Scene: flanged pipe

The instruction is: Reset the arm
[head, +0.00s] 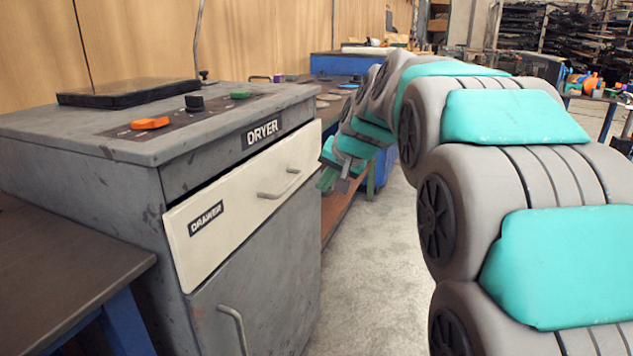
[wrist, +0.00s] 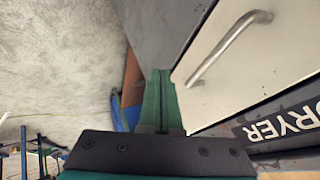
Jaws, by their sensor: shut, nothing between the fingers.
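My arm reaches forward from the right side of the head view and bends down at its far end. My gripper (head: 326,180) hangs beside the right end of the dryer's white drawer front, near the drawer handle (head: 280,186). Its green fingers are together and empty. In the wrist view the shut fingers (wrist: 162,82) point along the edge of the white drawer front (wrist: 225,75), with the metal handle (wrist: 230,47) to their right. I cannot tell whether the fingers touch the drawer front.
The grey dryer cabinet (head: 255,262) stands at the left, with an orange knob (head: 150,123) and a dark plate (head: 130,92) on top. A dark table (head: 60,262) is at the near left. Workbenches stand behind the dryer. The concrete floor (head: 375,265) between dryer and arm is clear.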

